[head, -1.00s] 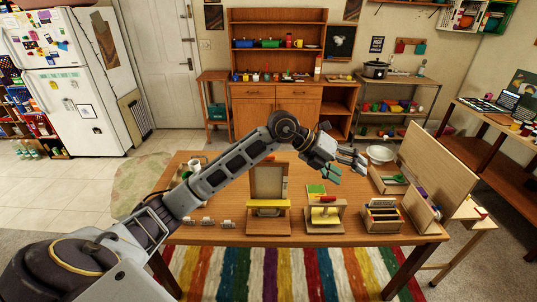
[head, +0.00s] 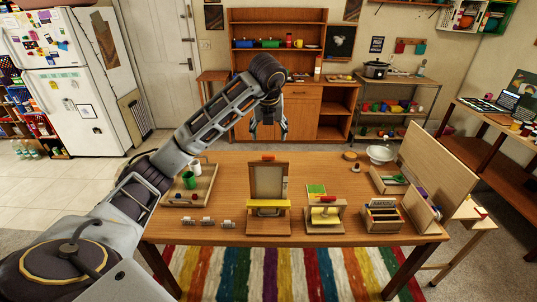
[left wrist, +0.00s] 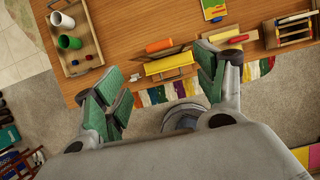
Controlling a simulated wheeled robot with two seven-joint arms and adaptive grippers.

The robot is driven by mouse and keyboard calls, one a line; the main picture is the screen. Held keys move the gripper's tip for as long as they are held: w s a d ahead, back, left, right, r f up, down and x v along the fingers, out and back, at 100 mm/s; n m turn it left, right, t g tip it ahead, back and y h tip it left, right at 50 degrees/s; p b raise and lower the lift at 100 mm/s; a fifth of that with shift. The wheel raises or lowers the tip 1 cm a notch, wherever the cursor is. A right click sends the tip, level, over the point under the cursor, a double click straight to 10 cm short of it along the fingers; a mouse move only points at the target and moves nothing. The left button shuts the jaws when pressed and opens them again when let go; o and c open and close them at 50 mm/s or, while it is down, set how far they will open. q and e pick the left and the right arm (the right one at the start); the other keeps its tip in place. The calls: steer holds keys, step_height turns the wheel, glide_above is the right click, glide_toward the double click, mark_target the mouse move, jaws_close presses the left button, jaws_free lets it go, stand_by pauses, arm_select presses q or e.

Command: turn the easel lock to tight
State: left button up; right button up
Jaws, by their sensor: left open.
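The small wooden easel (head: 268,181) stands upright near the middle of the table's front edge. It has a grey panel, a yellow bar (head: 268,204) low on its front and an orange-red piece (head: 268,157) on top. I cannot tell which part is the lock, nor its setting. My left gripper (head: 269,133) is open and empty, fingers pointing down, above and behind the easel and apart from it. In the left wrist view the orange piece (left wrist: 160,45) and yellow bar (left wrist: 169,64) show between the green-padded fingers (left wrist: 160,80). My right gripper is not in view.
A tray (head: 210,190) with a green and a white cup lies left on the table (head: 225,222). Right of the easel stand a wooden stand with a yellow roller (head: 324,213) and a box of dividers (head: 382,217). A tall board (head: 430,165) rises at the right end.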

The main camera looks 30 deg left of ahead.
mark_target(268, 155)
arm_select(q)
steer(key=shift+a, duration=0.1)
stand_by(0.4)
steer(key=p+x, duration=0.3)
steer(key=x, duration=0.9)
steer(key=shift+a, duration=0.1)
steer(key=shift+x, duration=0.85)
steer(key=shift+c, duration=0.2)
steer(key=c, duration=1)
